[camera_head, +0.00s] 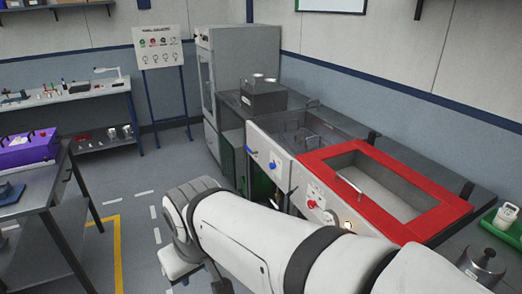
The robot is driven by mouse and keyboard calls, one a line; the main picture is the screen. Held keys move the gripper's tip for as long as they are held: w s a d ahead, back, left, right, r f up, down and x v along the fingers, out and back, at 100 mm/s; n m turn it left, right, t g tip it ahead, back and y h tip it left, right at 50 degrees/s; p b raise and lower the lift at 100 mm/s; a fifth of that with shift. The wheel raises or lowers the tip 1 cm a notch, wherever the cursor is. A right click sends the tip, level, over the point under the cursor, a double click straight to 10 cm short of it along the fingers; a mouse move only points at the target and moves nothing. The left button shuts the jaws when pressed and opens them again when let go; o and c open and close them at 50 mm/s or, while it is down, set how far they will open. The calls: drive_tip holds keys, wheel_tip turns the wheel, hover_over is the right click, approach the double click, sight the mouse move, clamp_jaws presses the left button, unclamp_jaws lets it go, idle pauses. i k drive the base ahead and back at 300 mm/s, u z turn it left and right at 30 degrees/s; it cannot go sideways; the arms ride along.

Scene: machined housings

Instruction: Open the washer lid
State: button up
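A lid with a wide red frame and a clear window (425,224) lies flat on top of a machine in the right half of the view. It looks shut. A light metal bar handle (349,187) is on its front left edge. The machine's light front panel (318,202) has red knobs and a lit lamp. My white arm crosses the bottom of the view in front of this machine and covers its lower front. My gripper cannot be made out; the far end of the arm bends down behind the arm's own links.
A neighbouring unit with blue knobs (262,160) and a dark top basin adjoins on the left. A grey metal box (263,98) stands behind it. A metal canister (482,266) stands right of the red lid. A table with a purple case (28,150) is at left. Floor between is open.

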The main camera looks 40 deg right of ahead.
sight(422, 228)
drive_tip(key=i, duration=2.65)
drive_tip(key=z, duration=3.7)
drive_tip(key=i, duration=1)
drive_tip(key=z, duration=0.1)
